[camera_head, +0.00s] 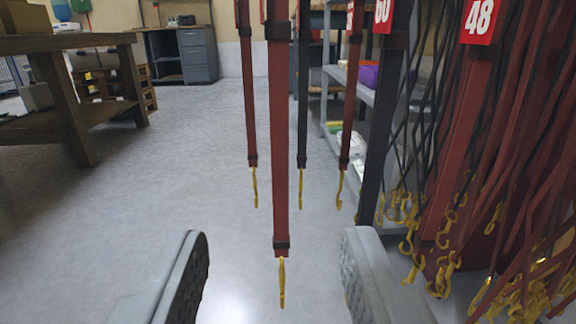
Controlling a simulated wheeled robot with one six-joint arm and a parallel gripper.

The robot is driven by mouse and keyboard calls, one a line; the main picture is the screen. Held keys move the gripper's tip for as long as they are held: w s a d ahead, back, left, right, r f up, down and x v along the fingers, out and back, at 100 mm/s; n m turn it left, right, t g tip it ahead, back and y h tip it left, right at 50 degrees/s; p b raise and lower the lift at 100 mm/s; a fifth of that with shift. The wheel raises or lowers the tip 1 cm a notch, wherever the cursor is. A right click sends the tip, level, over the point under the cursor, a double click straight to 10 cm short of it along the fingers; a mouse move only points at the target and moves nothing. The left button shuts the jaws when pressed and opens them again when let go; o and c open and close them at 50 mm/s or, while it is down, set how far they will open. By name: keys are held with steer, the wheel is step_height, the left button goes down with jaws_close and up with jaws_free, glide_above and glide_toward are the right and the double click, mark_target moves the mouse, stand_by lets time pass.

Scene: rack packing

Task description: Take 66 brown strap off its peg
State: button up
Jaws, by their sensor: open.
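A brown-red strap (280,150) hangs upright in the middle of the picture, with a yellow hook (282,283) at its lower end. Its top and peg are cut off, and no sign reading 66 can be read. My gripper (276,240) is open and empty, with one grey finger at the lower left and one at the lower right. The strap's lower end shows between the two fingers, and I cannot tell how far beyond them it hangs. Behind it hang a brown-red strap (248,95), a black strap (303,100) and another brown-red strap (350,100), each with a yellow hook.
A black strap (385,120) under a red 60 sign (383,14) hangs at right. Beyond it, dense straps and hooks crowd the right side near a red 48 sign (480,20). A wooden table (65,42) stands left, a grey shelf (352,90) behind. The floor at left is clear.

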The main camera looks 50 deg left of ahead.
glide_toward(279, 125)
steer(key=x, duration=0.5)
steer(key=shift+a+r, duration=0.1)
steer(key=shift+a, duration=0.1)
steer(key=shift+x, duration=2.7)
steer(key=shift+w+d, duration=0.1)
jaws_close()
